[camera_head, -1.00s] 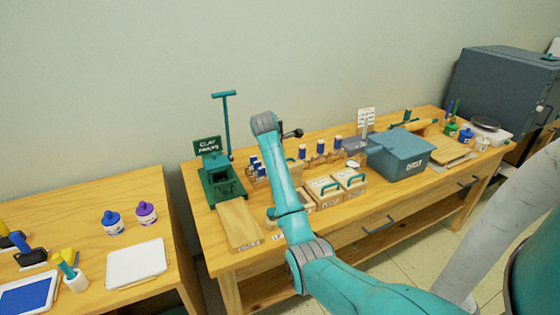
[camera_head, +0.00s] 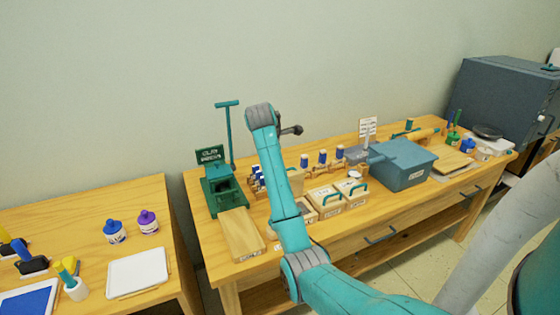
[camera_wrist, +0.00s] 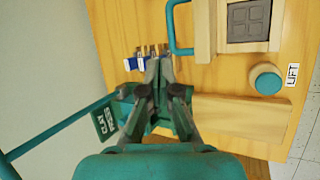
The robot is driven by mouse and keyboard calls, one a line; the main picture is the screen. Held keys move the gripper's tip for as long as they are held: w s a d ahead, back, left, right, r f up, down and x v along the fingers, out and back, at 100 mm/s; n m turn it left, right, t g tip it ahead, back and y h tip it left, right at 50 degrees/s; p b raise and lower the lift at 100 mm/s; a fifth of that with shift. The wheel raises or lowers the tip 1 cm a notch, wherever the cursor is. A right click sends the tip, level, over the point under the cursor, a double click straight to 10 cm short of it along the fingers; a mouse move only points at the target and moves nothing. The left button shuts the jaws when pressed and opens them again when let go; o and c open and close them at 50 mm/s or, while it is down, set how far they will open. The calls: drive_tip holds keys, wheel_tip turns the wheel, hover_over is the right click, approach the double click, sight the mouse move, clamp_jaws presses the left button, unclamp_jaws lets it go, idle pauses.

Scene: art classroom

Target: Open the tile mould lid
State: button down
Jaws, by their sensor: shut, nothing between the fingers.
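In the wrist view, the tile mould (camera_wrist: 226,34) is a pale wooden frame around a grey four-square plate (camera_wrist: 248,20), cut off by the top edge. A wooden piece (camera_wrist: 203,30) with a teal handle (camera_wrist: 181,50) stands along its left side; it looks like the lid, raised with the plate uncovered. A teal round knob (camera_wrist: 266,79) and a "LIFT" label (camera_wrist: 291,76) are nearby. My gripper (camera_wrist: 161,63) is shut and empty, below and left of the handle, apart from it. In the head view, my arm hides the gripper and most of the mould.
The green clay press (camera_head: 220,190), with its tall lever (camera_head: 229,135), stands left of my arm. Blue-topped stamps (camera_wrist: 135,63) are close to my fingertips. The bench front is mostly clear.

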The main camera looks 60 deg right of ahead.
drive_tip(key=m, duration=0.2)
drive_tip(key=s+m, duration=0.1)
drive_tip(key=m, duration=0.2)
drive_tip(key=shift+s+d+r+m+t, duration=0.25)
drive_tip(key=shift+s+d+m+t, duration=0.05)
drive_tip(key=m, duration=0.2)
drive_tip(key=s+m, duration=0.1)
drive_tip(key=shift+r+m+t+y, duration=0.15)
drive_tip(key=shift+m+t+y, duration=0.15)
drive_tip(key=shift+m+y, duration=0.1)
drive_tip(key=m, duration=0.2)
drive_tip(key=s+m, duration=0.1)
drive_tip(key=m, duration=0.1)
drive_tip(key=shift+d+r, duration=0.1)
drive_tip(key=shift+r, duration=0.15)
drive_tip(key=s+r+m+t+y, duration=0.25)
drive_tip(key=s+m, duration=0.25)
drive_tip(key=m, duration=1.6)
drive_tip(key=x, duration=1.3)
drive_tip(key=shift+w+d+r+h, duration=0.2)
drive_tip(key=shift+d+h, duration=0.05)
drive_tip(key=shift+h, duration=0.2)
drive_tip(key=shift+t, duration=0.25)
